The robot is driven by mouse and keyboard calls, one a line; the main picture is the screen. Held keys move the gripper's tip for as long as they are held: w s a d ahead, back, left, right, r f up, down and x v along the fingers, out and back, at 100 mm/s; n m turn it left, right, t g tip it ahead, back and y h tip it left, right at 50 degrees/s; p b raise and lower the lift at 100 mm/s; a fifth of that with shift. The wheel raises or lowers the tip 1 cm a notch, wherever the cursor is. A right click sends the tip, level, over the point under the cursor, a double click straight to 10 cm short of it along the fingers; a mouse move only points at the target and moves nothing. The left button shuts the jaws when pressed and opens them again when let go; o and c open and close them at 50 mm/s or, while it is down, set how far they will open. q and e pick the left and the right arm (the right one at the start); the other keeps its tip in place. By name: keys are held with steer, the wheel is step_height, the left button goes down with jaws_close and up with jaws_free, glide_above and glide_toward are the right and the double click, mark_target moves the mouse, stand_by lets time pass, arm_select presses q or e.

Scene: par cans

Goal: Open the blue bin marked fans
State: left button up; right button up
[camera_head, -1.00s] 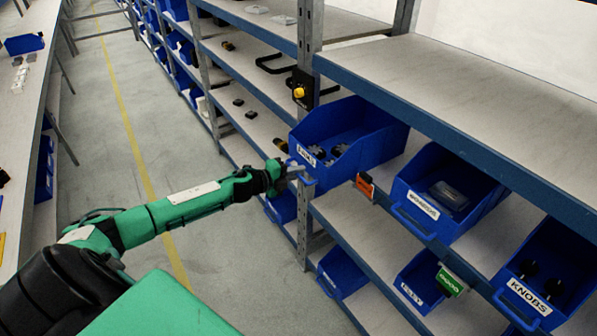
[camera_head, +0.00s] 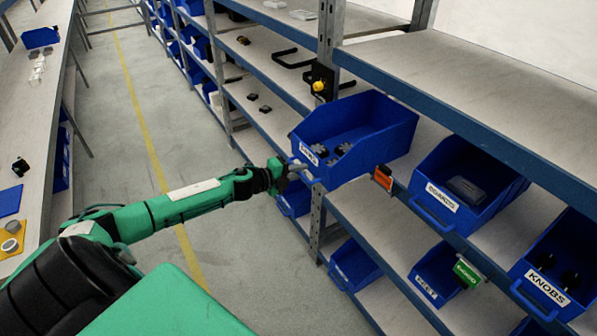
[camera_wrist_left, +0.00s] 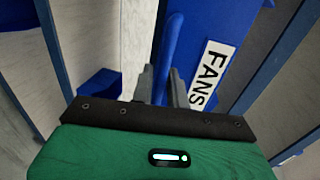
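The blue bin marked FANS (camera_head: 372,150) juts out past the front edge of its shelf, beside the upright post, with a few dark parts inside. Its white FANS label (camera_wrist_left: 212,75) is readable in the left wrist view. My left gripper (camera_head: 298,170) is at the front of this bin. In the left wrist view its two grey fingers (camera_wrist_left: 162,88) stand on either side of the bin's blue handle (camera_wrist_left: 170,45), close against it. The fingertips' contact is partly hidden. My right gripper is in neither view.
A metal post (camera_head: 328,50) stands just behind the bin. An orange tag (camera_head: 383,178) hangs from the shelf edge. Other blue bins sit right and below, including one marked KNOBS (camera_head: 565,265). The aisle floor (camera_head: 125,150) on the left is clear.

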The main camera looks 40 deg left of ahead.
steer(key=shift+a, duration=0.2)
